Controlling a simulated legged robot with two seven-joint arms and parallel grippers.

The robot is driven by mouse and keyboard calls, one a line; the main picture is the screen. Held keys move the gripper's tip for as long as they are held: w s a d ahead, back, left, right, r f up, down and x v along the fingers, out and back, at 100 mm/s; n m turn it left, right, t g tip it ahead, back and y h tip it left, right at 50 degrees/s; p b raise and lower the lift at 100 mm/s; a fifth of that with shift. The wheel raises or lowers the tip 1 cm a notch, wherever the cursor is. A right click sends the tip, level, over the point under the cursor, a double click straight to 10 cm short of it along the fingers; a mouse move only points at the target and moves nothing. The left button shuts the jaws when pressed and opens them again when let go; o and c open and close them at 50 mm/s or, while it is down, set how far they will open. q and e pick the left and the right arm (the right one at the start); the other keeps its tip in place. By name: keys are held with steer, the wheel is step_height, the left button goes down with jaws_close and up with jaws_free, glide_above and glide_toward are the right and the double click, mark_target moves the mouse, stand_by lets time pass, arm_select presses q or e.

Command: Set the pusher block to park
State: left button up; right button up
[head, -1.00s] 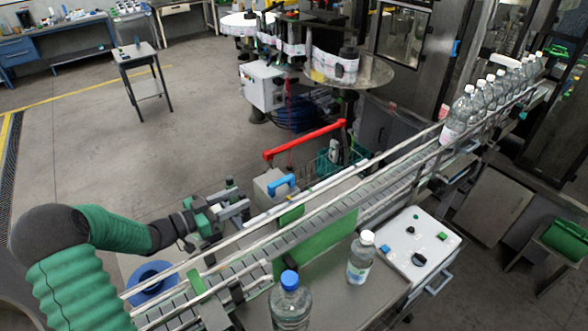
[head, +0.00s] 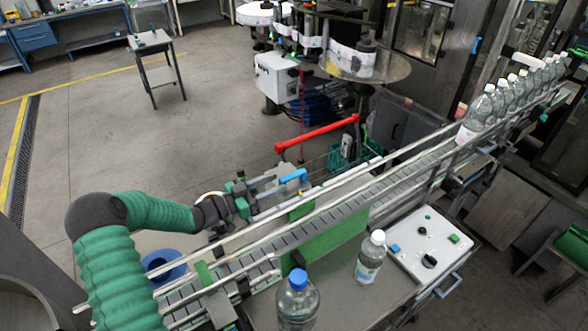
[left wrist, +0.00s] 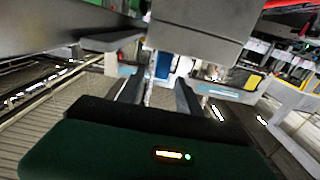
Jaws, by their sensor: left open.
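A grey block with a blue handle (head: 293,175), which looks like the pusher block, sits on the far side of the conveyor. My left gripper (head: 272,187) is open, with its fingers reaching toward the handle from the left. In the left wrist view a blue patch (left wrist: 163,66), likely the handle, shows between and beyond the two open fingers (left wrist: 158,95). A large grey body (left wrist: 205,25) fills the top of that view. I cannot tell whether the fingers touch the handle. My right gripper is in neither current view.
The railed conveyor (head: 330,210) runs diagonally, with several bottles (head: 490,105) at its far end. A red bar (head: 316,133) stands behind the block. A blue-capped bottle (head: 296,303), a white-capped bottle (head: 370,258) and a control panel (head: 424,242) are on the near side.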

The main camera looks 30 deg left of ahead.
mark_target(293, 174)
arm_select(q)
steer(key=x, duration=0.2)
steer(key=p+x, duration=0.1)
steer(key=x, duration=0.1)
steer(key=p+x, duration=0.1)
steer(key=x, duration=0.1)
steer(key=shift+w+a, duration=0.15)
steer(key=shift+w, duration=0.2)
steer(key=shift+w+d, duration=0.15)
steer(key=shift+d, duration=0.35)
steer(key=shift+a, duration=0.15)
jaws_close()
arm_select(e)
steer(key=v, duration=0.3)
steer(key=shift+w+a+r, duration=0.1)
steer(key=shift+w+r, duration=0.1)
steer(key=shift+w, duration=0.15)
